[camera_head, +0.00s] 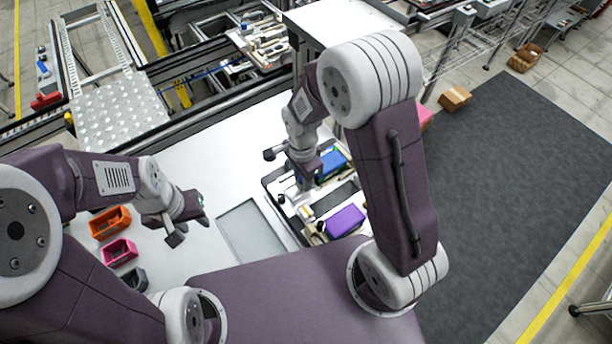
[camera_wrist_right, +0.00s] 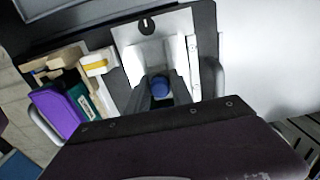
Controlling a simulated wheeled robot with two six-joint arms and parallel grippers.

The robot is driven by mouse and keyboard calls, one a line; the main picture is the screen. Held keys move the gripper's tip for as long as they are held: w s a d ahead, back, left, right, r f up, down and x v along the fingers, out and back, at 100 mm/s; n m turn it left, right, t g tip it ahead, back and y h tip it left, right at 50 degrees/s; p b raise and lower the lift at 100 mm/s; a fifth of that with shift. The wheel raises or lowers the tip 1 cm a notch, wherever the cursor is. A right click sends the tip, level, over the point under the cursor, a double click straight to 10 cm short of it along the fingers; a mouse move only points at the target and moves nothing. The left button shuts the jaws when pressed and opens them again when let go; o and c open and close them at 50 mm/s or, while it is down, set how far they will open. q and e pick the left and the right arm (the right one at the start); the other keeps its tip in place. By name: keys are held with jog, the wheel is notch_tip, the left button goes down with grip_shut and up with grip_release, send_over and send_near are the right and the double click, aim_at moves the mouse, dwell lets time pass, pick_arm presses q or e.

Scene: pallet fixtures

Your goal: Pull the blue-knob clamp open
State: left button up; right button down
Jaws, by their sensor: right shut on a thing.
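The blue knob (camera_wrist_right: 159,88) shows in the right wrist view, between the two grey fingers of my right gripper (camera_wrist_right: 162,94). The gripper is shut on it. Behind the knob is a light plate (camera_wrist_right: 148,45) with a dark round mark, set in a dark fixture. In the head view my right gripper (camera_head: 303,186) points down over the dark fixture tray, and the knob cannot be made out there. My left gripper (camera_head: 189,227) is open and empty above the white table, left of the fixture.
A purple block (camera_head: 345,221) and a blue block (camera_head: 331,164) sit on the fixture. Orange (camera_head: 110,222), pink (camera_head: 119,252) and dark (camera_head: 134,279) bins stand at the table's left. A shallow grey recessed panel (camera_head: 250,232) lies between the grippers.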

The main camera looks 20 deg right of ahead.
jog(key=shift+s+a, duration=0.1)
jog(key=shift+a, duration=0.25)
jog(key=shift+s+a, duration=0.2)
jog(key=shift+a, duration=0.3)
jog(key=shift+s+a, duration=0.2)
jog(key=shift+a, duration=0.25)
jog(key=c, duration=1.3)
grip_release()
notch_tip(320, 180, up, 8)
jog(key=p, duration=0.8)
jog(key=shift+w+d, duration=0.1)
